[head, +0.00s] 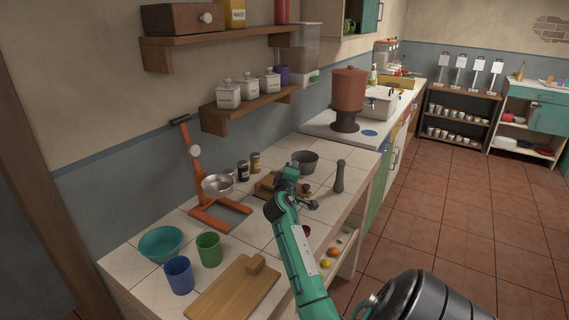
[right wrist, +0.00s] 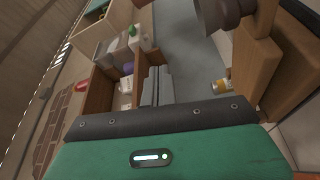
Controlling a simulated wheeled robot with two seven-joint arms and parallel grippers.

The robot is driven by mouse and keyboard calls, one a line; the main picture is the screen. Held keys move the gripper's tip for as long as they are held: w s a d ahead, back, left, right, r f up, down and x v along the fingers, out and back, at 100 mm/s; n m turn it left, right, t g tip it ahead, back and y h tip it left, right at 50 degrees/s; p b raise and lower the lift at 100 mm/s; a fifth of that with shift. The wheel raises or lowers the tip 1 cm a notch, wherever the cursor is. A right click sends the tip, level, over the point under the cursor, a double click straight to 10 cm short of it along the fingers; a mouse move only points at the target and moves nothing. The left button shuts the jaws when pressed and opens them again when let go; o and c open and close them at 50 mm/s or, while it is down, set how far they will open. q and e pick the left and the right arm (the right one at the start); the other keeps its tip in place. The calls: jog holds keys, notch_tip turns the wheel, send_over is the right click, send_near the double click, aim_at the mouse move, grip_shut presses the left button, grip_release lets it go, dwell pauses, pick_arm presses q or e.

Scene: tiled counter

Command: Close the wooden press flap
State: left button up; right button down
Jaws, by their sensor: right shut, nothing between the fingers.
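A brown wooden press (head: 266,187) sits on the tiled counter, partly hidden behind my right gripper (head: 290,182). I cannot tell the exact angle of its flap in the head view. My right gripper is shut and empty, close against or just above the press; whether it touches is unclear. In the right wrist view, a wooden piece (right wrist: 253,75) that seems to be part of the press stands close at the right. My left gripper is out of view.
A grey mortar (head: 305,162) and pestle (head: 339,177) stand behind and right of the press. An orange stand (head: 198,180) with a metal pan is at the left. A green cup (head: 208,249), blue cup (head: 179,275) and wooden board (head: 232,291) are in front.

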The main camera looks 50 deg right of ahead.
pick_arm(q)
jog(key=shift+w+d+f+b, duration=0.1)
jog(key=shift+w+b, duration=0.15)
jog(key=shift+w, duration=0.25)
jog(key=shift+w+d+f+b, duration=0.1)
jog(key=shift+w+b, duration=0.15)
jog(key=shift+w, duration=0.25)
pick_arm(e)
jog(key=f, duration=0.1)
jog(key=s+f, duration=0.1)
jog(key=shift+s+d+f, duration=0.1)
jog(key=shift+s+f, duration=0.15)
jog(key=shift+f, duration=0.05)
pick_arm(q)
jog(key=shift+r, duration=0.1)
pick_arm(e)
jog(key=shift+r, duration=0.1)
